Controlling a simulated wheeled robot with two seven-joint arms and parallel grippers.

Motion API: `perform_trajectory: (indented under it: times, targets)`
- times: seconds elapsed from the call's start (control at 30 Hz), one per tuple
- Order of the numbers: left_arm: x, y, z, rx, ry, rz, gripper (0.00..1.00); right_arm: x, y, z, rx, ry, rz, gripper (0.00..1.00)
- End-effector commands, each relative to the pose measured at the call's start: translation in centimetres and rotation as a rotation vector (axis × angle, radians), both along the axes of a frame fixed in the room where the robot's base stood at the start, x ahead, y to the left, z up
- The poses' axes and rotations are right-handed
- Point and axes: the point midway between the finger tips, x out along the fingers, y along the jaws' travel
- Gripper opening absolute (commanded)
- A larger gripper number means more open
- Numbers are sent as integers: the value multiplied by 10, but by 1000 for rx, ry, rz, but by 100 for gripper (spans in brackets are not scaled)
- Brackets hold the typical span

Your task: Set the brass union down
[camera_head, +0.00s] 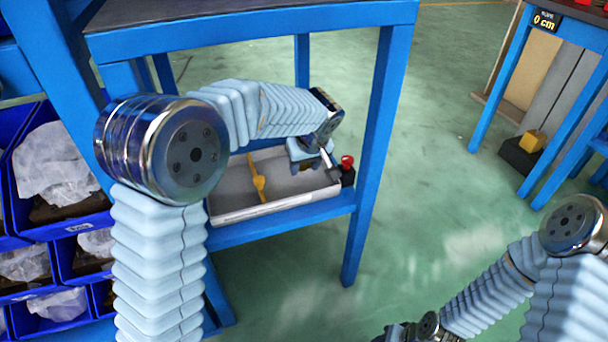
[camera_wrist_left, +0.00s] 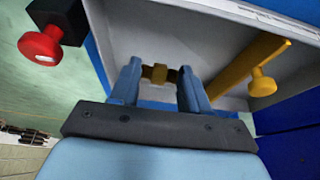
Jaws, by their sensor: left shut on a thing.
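The brass union (camera_wrist_left: 160,74) is a small brown-gold piece between the two blue fingers of my left gripper (camera_wrist_left: 160,88) in the left wrist view. The gripper is shut on it. In the head view my left gripper (camera_head: 308,158) reaches down over the right end of a pale tray (camera_head: 235,214) on the blue stand's lower shelf. The union is mostly hidden there by the gripper. I cannot tell whether it touches the tray floor. Part of my right arm shows at the bottom right, but its gripper fingers are not seen.
A yellow valve-like part (camera_head: 258,183) lies across the tray, left of my gripper. A red knob (camera_head: 347,161) on a black block is at the tray's right end. The stand's blue leg (camera_head: 370,150) and tabletop (camera_head: 250,22) frame the space. Blue bins (camera_head: 55,170) stand at left.

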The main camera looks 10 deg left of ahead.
Motion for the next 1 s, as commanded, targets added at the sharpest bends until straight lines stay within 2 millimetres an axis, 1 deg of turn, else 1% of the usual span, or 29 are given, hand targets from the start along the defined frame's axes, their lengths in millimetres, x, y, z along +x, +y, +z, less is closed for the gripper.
perform_trajectory:
  times: [0.1, 0.23, 0.3, 0.47, 0.63, 0.67, 0.7, 0.77, 0.8, 1.0]
  targets:
    - [6, 3, -15, 2, 4, 1, 10, 0, 0, -4, 0, -1, 0, 44]
    - [5, 2, -36, 1, 3, -1, 10, 0, 0, -8, 0, -2, -1, 44]
    - [6, 2, -39, -1, 1, 0, 10, 1, 0, -8, 0, -2, -2, 44]
    - [6, 2, -38, -1, 1, 0, 10, 1, 0, -8, 0, -3, -1, 44]
    - [5, 2, -43, 0, 0, 0, 10, 1, 0, -13, 0, -2, -2, 44]
    - [5, 2, -42, -1, 1, 0, 49, 1, 0, -12, -1, -3, -2, 44]
    - [5, 2, -41, -1, 1, 0, 55, 1, 0, -11, -1, -3, -2, 44]
    - [5, 2, -41, 0, 1, 0, 64, 1, 0, -11, -1, -3, -2, 44]
    - [5, 2, -41, 0, 1, 0, 70, 1, 0, -11, -1, -3, -2, 44]
    - [5, 2, -41, 0, 1, 0, 71, 1, 0, -11, 0, -2, -2, 44]
